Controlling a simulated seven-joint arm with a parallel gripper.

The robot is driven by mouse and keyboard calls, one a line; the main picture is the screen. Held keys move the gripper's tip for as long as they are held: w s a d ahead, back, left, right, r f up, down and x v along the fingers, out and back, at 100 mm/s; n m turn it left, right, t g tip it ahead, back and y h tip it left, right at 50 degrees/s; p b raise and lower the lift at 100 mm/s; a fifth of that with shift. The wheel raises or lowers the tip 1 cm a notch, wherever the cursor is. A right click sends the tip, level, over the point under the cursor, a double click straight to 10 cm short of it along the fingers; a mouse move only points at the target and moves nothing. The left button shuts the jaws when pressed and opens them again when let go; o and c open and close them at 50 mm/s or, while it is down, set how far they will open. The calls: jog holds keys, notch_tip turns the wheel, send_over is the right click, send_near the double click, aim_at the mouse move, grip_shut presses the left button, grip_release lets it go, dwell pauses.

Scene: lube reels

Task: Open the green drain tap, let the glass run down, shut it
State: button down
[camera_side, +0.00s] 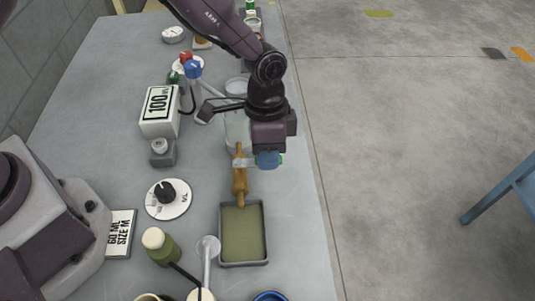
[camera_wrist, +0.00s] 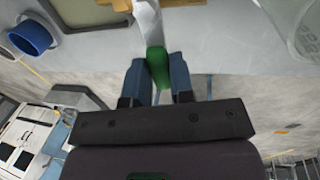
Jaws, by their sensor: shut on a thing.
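The green drain tap handle (camera_wrist: 157,66) sits between the two blue fingers of my gripper (camera_wrist: 159,80) in the wrist view. The fingers are shut on it. In the side view my gripper (camera_side: 268,160) is at the end of a pale stem by the brass-coloured outlet (camera_side: 240,182), and only a sliver of green shows beside it. The clear glass (camera_side: 237,128) stands behind the outlet, partly hidden by my arm. Its level cannot be read. A tray with an olive-green inside (camera_side: 222,235) lies below the outlet.
A green bottle (camera_side: 161,248) and blue cup (camera_side: 270,296) are near the front. The bench's right edge is close to my gripper.

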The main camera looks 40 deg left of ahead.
jog(key=c, duration=1)
grip_release()
jog(key=shift+r, duration=0.1)
notch_tip(320, 180, up, 12)
jog(key=w+a, duration=0.2)
jog(key=shift+r, duration=0.25)
